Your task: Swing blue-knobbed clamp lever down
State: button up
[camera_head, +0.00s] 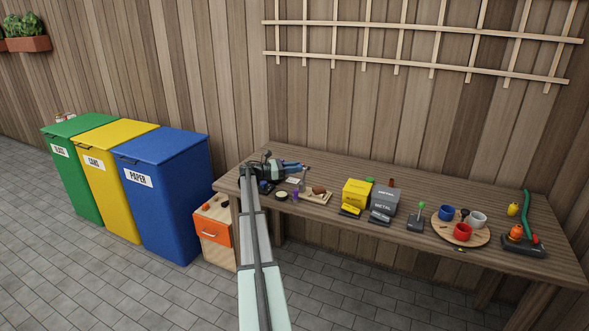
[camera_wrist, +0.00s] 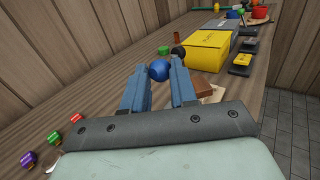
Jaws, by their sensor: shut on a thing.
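The blue knob (camera_wrist: 159,70) of the clamp lever is a round ball between my fingertips in the wrist view. My gripper (camera_wrist: 163,76) has two blue fingers and is shut on this knob. The rest of the lever and the clamp's base are hidden behind the fingers and palm. In the head view my gripper (camera_head: 303,167) is over the left end of the workbench (camera_head: 335,165), with its fingers pointing right. The knob cannot be made out there, so the lever's angle is unclear.
A wooden board (camera_head: 318,198) with a brown item lies near the gripper. To the right stand a yellow box (camera_head: 356,192), a grey metal box (camera_head: 384,201), a green-knobbed device (camera_head: 416,220) and a round tray (camera_head: 441,233) with mugs. The plank wall runs behind the bench.

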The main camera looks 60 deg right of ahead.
aim_at(307, 169)
grip_shut()
jog(key=shift+s, duration=0.1)
jog(key=shift+s+a+r+m+t+y, duration=0.1)
jog(key=shift+s+r+m+t+y, duration=0.1)
jog(key=shift+s+m+t+y, duration=0.25)
jog(key=shift+s+r+m+t+y, duration=0.25)
jog(key=shift+s+m+t, duration=0.2)
jog(key=shift+s+t, duration=0.2)
jog(key=shift+s+m+t+y, duration=0.4)
jog(key=shift+s+m+t, duration=0.2)
jog(key=shift+s+t, duration=0.4)
jog(key=shift+s+f+m+t+y, duration=0.15)
jog(key=shift+s+f+m+t, duration=0.3)
jog(key=shift+s+t, duration=0.4)
jog(key=shift+s+f+m+t+y, duration=0.2)
jog(key=shift+s+f+m+t, duration=0.35)
jog(key=shift+t, duration=0.45)
jog(key=shift+s+f+m+t+y, duration=0.15)
jog(key=shift+s+f+m+t, duration=0.2)
jog(key=shift+s+t, duration=0.55)
